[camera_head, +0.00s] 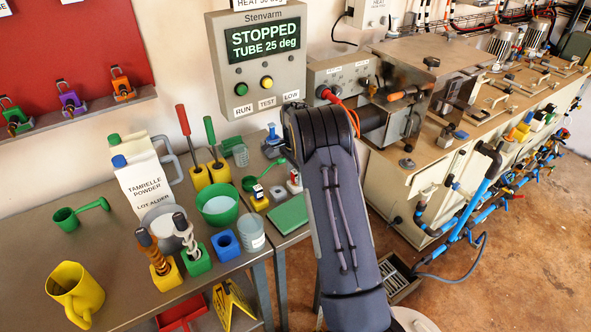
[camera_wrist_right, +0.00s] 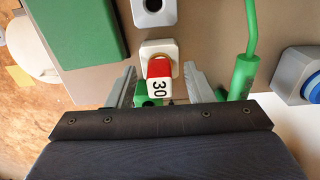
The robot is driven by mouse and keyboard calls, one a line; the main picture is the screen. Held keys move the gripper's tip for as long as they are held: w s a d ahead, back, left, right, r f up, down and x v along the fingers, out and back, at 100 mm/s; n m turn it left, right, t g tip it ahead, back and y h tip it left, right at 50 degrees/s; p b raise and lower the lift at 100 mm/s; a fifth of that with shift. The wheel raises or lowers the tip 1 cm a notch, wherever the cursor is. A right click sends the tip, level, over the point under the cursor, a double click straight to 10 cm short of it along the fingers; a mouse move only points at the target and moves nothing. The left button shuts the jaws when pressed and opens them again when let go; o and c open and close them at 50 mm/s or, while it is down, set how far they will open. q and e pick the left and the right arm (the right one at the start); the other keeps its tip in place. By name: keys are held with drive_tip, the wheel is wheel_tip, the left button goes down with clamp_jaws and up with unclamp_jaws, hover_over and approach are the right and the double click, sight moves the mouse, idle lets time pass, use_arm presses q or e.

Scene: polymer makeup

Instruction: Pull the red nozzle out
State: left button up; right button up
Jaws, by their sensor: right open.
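The red nozzle (camera_wrist_right: 158,68) stands in a white square holder (camera_wrist_right: 158,47) in the right wrist view. Its red body has a white face marked "30". In the head view it shows small beside my right forearm, on its white holder (camera_head: 294,183). My right gripper (camera_wrist_right: 160,82) is open, with one grey finger on each side of the nozzle; I cannot tell whether either finger touches it. My left gripper is not in view.
A green pad (camera_wrist_right: 82,35) lies left of the holder in the wrist view. A green handled tool (camera_wrist_right: 243,72) lies close to the right finger. An empty grey holder (camera_wrist_right: 152,10) stands beyond. Beakers and a green bowl (camera_head: 217,208) stand left in the head view.

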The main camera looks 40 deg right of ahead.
sight(295, 171)
clamp_jaws()
drive_tip(key=shift+r, duration=0.1)
drive_tip(key=shift+r+p, duration=0.6)
drive_tip(key=shift+r, duration=0.05)
idle(0.5)
drive_tip(key=shift+r+p, duration=1.4)
drive_tip(key=shift+r, duration=0.5)
